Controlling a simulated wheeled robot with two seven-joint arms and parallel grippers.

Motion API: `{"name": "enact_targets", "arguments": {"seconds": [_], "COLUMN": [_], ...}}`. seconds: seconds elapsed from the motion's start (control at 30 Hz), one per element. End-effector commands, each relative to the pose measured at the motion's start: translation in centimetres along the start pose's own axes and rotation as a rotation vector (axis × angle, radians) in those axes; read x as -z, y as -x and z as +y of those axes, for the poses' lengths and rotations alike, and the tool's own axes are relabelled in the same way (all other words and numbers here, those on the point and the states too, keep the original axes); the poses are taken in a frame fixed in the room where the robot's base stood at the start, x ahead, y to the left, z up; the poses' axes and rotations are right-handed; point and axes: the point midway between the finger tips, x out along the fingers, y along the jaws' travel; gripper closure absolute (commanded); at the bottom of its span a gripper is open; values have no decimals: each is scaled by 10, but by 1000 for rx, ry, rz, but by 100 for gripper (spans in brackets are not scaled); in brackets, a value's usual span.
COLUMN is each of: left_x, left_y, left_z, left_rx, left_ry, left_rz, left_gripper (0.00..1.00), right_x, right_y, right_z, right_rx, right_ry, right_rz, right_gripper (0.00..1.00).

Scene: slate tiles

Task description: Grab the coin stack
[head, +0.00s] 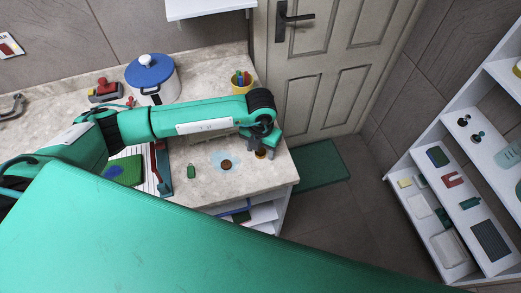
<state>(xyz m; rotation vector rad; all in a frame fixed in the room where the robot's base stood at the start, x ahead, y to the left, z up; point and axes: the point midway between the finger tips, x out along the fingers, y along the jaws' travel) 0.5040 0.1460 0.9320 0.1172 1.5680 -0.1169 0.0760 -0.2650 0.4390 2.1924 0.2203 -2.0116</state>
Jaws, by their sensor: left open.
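My left arm reaches in from the left over the marble counter (208,187). My left gripper (261,149) points down, open, near the counter's right end. A small brown, round, upright thing (260,155), likely the coin stack, shows between or just beyond its fingertips. The gripper partly hides it, and I cannot tell whether the fingers touch it. A dark brown round thing (226,165) lies on a pale blue patch to the left of the gripper; it is too small to name surely. My right gripper is not in view.
A small green bottle-like thing (191,171) stands left of the blue patch. A door (340,70) and shelves (452,205) stand right.

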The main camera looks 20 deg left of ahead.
Motion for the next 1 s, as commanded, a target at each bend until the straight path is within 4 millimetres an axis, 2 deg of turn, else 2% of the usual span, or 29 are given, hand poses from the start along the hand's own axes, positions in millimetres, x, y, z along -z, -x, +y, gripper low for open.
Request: {"name": "enact_targets", "arguments": {"seconds": [0.13, 0.3, 0.4, 0.77, 0.87, 1.0], "left_x": [0, 0, 0, -1, -1, -2], "left_y": [0, 0, 0, 5, 13, 36], "left_z": [0, 0, 0, 0, 0, 0], "left_rx": [0, 0, 0, 1, 0, 1], "left_ry": [0, -1, -1, -1, -2, -1], "left_rz": [0, 0, 0, -2, -4, -7], "left_gripper": [44, 77, 92, 92, 92, 92], "right_x": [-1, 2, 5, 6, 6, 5], "right_y": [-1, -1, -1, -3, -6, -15], "right_z": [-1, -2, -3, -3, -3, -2], "right_rx": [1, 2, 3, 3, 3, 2], "right_ry": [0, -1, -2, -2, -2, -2], "right_rz": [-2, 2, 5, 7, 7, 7], "right_gripper": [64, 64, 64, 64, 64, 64]}}
